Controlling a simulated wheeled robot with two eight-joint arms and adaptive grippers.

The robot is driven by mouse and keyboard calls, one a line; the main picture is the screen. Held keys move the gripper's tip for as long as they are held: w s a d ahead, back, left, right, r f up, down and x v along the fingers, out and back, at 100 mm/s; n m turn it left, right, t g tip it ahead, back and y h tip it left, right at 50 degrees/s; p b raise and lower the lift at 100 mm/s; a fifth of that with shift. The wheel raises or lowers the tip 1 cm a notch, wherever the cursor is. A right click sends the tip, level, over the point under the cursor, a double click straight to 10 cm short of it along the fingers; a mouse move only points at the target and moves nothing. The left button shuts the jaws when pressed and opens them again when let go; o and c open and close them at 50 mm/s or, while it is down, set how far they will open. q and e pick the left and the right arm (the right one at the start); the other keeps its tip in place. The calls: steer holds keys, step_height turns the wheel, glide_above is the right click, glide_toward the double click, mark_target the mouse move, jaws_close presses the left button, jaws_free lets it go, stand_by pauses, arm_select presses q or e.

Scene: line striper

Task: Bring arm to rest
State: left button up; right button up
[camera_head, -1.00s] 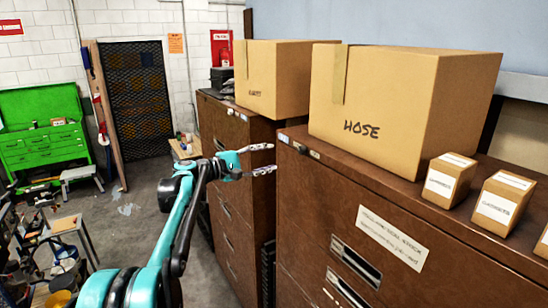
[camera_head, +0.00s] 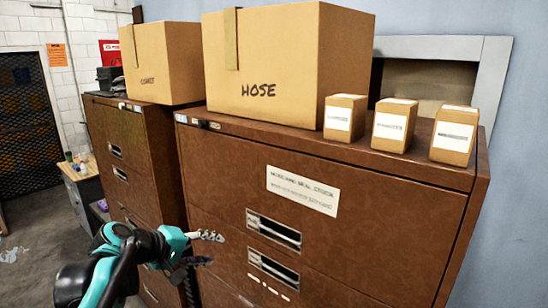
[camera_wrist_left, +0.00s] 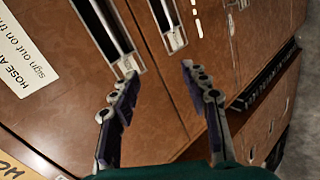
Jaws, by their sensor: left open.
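My left gripper (camera_head: 208,248) is at the lower left of the head view, in front of the brown filing cabinet (camera_head: 225,165). Its two fingers are spread apart with nothing between them. In the left wrist view the open fingers (camera_wrist_left: 158,85) point at the cabinet front, with the drawer handles (camera_wrist_left: 105,25) just beyond and the printed label (camera_wrist_left: 25,60) at the left. My teal and black left arm (camera_head: 110,270) comes in from the lower left. My right gripper is not in view.
On the cabinet stand a large HOSE box (camera_head: 280,60) and three small labelled boxes (camera_head: 392,125). A second brown cabinet (camera_head: 125,150) with another carton (camera_head: 160,60) stands to the left. A small table (camera_head: 80,185) is further left. Open floor (camera_head: 40,235) lies at the left.

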arm_select(q)
steer(key=s+f+m+y+b, duration=0.2)
steer(key=s+f+b, duration=0.4)
steer(key=f, duration=0.6)
steer(key=s+f+m+g+y+b, duration=0.1)
steer(key=s+f+m+y+b, duration=0.1)
steer(key=s+f+b, duration=0.3)
steer(key=s+a+f+m+y+b, duration=0.1)
steer(key=s+f+m+b, duration=0.3)
steer(key=s+f, duration=0.8)
step_height(320, 180, down, 9)
steer(key=y+b, duration=0.1)
steer(key=b, duration=0.1)
steer(key=shift+g+y+b, duration=0.3)
steer(key=shift+y+b, duration=0.05)
steer(key=shift+y, duration=0.05)
steer(key=shift+a+f, duration=0.1)
